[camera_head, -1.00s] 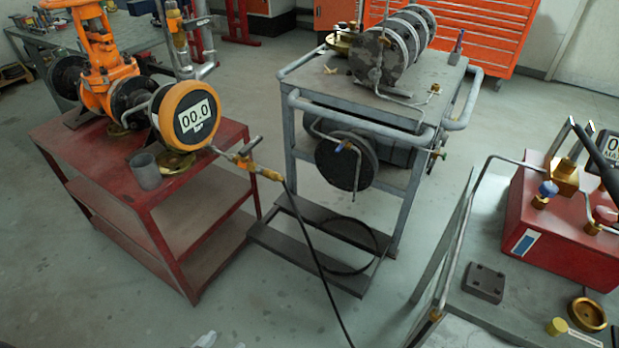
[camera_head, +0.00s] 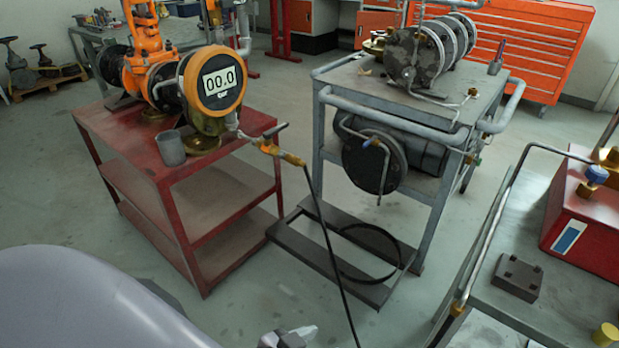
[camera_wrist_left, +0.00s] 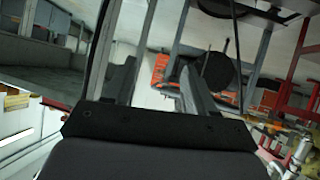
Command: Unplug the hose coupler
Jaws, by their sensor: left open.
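The brass hose coupler (camera_head: 291,158) sits at the end of a short fitting. The fitting reaches right from below the round gauge reading 00.0 (camera_head: 216,80), beside a small valve with a lever (camera_head: 268,140). A black hose (camera_head: 322,218) hangs from the coupler and runs down to the floor area. My left gripper (camera_wrist_left: 158,90) is open in the left wrist view, with nothing between its two fingers. In the head view only a grey piece of that arm's end shows at the bottom edge, well below and apart from the coupler. My right gripper is not in view.
The gauge and orange valve (camera_head: 143,50) stand on a red cart (camera_head: 128,133) with a grey cup (camera_head: 170,148). A grey cart (camera_head: 345,87) with tanks stands to the right. A bench (camera_head: 500,318) with a red box (camera_head: 592,235) is at the right. Floor between them is mostly clear.

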